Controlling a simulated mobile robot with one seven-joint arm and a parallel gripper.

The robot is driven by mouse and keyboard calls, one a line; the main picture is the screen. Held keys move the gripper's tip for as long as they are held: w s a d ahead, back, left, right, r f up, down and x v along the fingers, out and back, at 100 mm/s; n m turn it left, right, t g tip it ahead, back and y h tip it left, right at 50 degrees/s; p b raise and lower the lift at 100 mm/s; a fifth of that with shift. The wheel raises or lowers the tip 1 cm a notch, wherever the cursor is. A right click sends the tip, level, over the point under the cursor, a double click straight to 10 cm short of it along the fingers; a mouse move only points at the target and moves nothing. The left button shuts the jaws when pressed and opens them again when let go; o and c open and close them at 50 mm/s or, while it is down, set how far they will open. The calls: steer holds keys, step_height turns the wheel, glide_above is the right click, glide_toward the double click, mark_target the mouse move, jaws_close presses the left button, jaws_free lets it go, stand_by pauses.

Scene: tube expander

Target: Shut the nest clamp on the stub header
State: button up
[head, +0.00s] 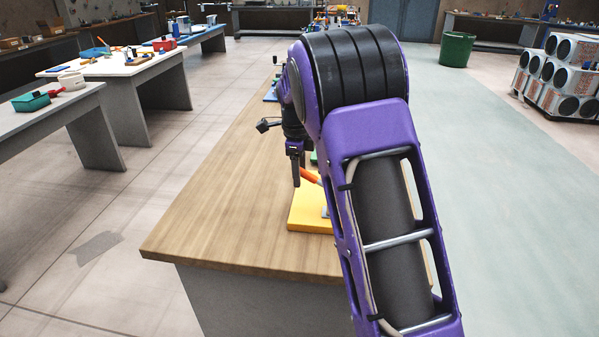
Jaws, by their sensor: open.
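My gripper (296,182) points down over the wooden workbench (215,210), its fingers just left of an orange bar, perhaps a handle (311,175). It is open. From here I cannot tell whether a finger touches the orange bar. A yellow base block (303,208) lies on the bench below, with a small grey part (325,212) on it, partly hidden by my arm. A bit of green (313,158) shows behind the gripper. I cannot make out the nest clamp or the stub header for sure; my purple arm covers much of that area.
The bench is bare left of and in front of the yellow block. Small items, one blue (271,95), stand farther along it. White tables (120,68) with tools stand at left.

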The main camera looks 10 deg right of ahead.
steer(key=shift+f, duration=0.1)
jaws_close()
stand_by(1.4)
